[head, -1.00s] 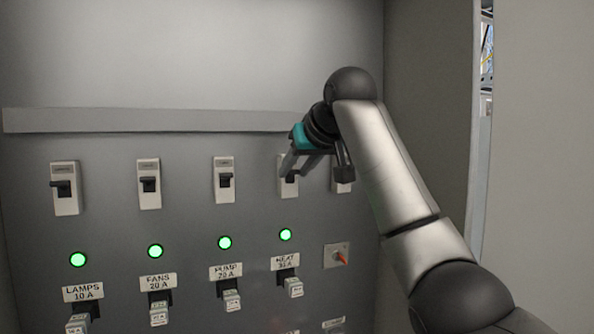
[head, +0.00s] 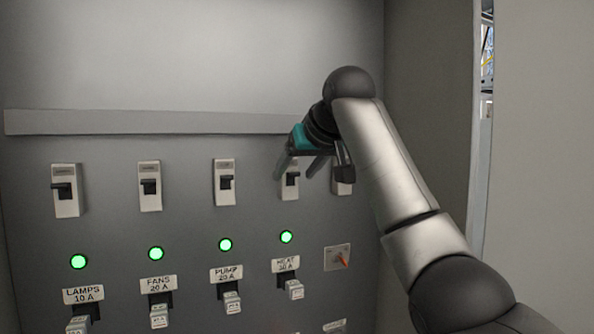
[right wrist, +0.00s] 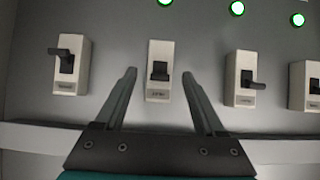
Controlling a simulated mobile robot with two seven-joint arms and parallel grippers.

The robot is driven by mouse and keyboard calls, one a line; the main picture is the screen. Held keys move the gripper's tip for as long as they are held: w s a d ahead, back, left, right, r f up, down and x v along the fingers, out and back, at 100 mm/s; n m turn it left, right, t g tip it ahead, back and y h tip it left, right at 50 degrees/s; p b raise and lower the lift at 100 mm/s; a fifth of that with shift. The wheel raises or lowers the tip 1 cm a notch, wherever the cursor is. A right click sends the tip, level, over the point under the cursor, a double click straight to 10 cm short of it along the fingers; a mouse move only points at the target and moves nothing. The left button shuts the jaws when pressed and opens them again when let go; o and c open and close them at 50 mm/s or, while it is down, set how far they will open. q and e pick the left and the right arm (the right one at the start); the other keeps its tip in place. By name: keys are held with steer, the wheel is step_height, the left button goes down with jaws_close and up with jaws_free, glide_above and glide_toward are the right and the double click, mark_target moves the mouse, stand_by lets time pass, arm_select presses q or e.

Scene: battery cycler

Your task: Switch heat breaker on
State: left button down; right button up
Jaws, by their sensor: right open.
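The heat breaker (head: 289,193) is the fourth white breaker in the upper row, above a lit green lamp (head: 286,237) and the HEAT label (head: 286,264). It also shows in the right wrist view (right wrist: 158,92), which is turned upside down. Its black lever (right wrist: 160,70) stands out near the middle of the body. My right gripper (head: 297,176) is open and empty in front of this breaker. In the right wrist view its fingers (right wrist: 160,73) lie on either side of the breaker. I cannot tell whether they touch it. My left gripper is not in view.
The lamps (head: 66,206), fans (head: 150,201) and pump (head: 225,197) breakers stand to the left. Another breaker (head: 342,187) is close on the right, partly behind my gripper. A grey rail (head: 150,122) runs above the row. A side wall (head: 430,110) bounds the right.

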steer(key=shift+s+d+r, duration=0.1)
steer(key=shift+s+r, duration=0.1)
steer(key=shift+s, duration=0.05)
steer(key=b+v, duration=0.4)
steer(key=v, duration=1)
steer(key=shift+s+r+b, duration=0.15)
steer(key=shift+s+b, duration=0.1)
steer(key=shift+b, duration=0.15)
steer(key=shift+d, duration=0.1)
